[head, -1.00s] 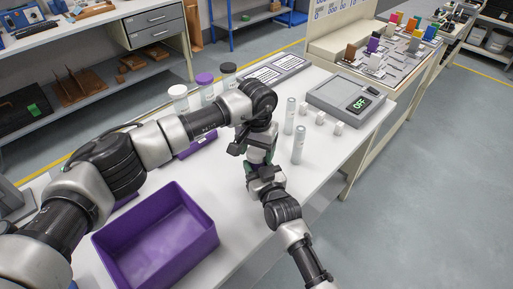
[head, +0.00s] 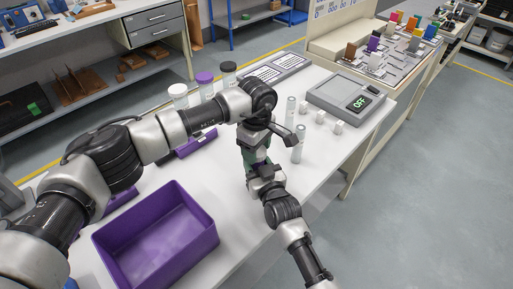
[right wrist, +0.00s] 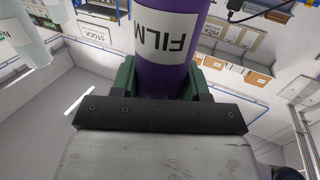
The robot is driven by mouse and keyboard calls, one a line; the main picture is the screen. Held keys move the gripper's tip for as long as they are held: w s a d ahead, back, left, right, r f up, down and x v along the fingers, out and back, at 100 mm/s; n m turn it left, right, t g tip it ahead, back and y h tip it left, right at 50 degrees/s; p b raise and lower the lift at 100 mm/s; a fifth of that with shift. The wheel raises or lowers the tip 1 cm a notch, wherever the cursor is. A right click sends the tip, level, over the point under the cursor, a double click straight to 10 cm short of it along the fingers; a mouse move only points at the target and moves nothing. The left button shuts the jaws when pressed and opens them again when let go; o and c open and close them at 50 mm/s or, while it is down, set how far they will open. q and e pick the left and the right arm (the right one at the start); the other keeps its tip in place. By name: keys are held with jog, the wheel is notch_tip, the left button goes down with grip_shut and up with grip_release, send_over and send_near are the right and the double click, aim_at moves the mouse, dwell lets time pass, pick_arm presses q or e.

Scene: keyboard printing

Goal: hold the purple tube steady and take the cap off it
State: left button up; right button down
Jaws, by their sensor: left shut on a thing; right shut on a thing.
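The purple tube (right wrist: 165,65) with a white FILM label, upside down in the picture, fills the middle of the right wrist view. My right gripper (right wrist: 161,85) is shut on it, with green fingers on both sides. In the head view my right gripper (head: 262,172) is above the table's front edge, and the tube is hidden by the grippers. My left gripper (head: 256,150) comes down from above, directly over the right one, and is shut at the tube's top end. The cap is hidden there.
A purple bin (head: 205,238) stands at the front left of the white table. Two pale tubes (head: 298,150) and small white cubes (head: 338,127) stand just right of the grippers. A scale (head: 325,93) reading OFF is behind. Lidded jars (head: 179,97) stand at the back left.

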pick_arm(q)
jog(key=n, duration=0.4)
jog(key=shift+n, duration=0.3)
jog(key=n, duration=0.4)
jog(key=shift+n, duration=0.3)
jog(key=n, duration=0.4)
jog(key=shift+n, duration=0.4)
jog(key=n, duration=1.3)
jog(key=shift+r+n, duration=0.1)
jog(key=shift+n, duration=0.2)
jog(key=n, duration=1.1)
